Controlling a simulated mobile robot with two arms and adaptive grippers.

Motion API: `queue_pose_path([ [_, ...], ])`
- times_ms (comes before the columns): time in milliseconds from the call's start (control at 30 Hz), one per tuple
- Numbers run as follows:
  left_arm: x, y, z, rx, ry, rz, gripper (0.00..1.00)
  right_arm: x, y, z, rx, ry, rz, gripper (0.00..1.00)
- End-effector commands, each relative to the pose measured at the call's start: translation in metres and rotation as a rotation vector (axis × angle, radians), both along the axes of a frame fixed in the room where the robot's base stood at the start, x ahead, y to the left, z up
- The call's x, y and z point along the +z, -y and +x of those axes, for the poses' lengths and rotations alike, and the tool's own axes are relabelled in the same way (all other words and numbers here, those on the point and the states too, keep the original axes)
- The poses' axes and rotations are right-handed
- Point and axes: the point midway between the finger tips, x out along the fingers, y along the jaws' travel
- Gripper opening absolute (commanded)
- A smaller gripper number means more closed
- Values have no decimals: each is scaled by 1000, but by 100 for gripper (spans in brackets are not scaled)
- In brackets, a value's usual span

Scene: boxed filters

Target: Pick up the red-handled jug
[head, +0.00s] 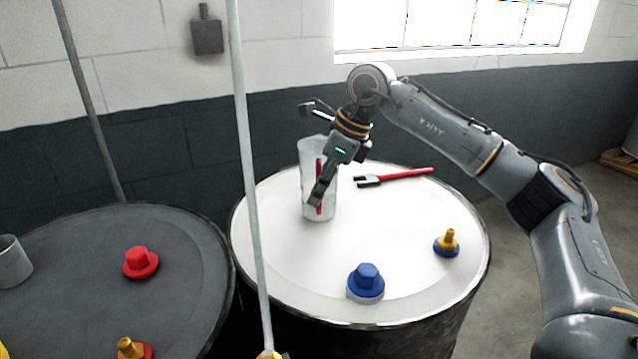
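The jug (309,154) is tall, pale and translucent, with a red handle (319,170) facing me. It stands upright on the white drum top (300,270), toward the back left. My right gripper (319,193) reaches down from the upper right at the handle, its dark fingers overlapping the red strip and part of the jug. I cannot tell whether the fingers are closed on the handle or only in front of it. My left gripper is not in view.
A red-handled tool (405,174) lies right of the jug. A blue knobbed cap (366,281) and a blue-and-yellow piece (447,243) stand nearer. A thin upright pole (247,150) passes left of the jug. A dark drum (70,270) holds a red cap (140,262) and a grey cup (12,262).

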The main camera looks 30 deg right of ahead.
Motion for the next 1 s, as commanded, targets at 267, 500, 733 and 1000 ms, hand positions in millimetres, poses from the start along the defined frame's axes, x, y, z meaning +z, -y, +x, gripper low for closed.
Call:
queue_pose_path([
  [267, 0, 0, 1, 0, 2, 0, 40, 0, 0, 0, 0, 0, 0, 4],
  [500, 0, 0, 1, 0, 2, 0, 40, 0, 0, 0, 0, 0, 0, 0],
  [733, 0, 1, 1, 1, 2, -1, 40, 1, 0, 0, 0, 2, 1, 0],
  [1000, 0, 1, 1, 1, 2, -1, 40, 6, 0, 1, 0, 2, 1, 0],
])
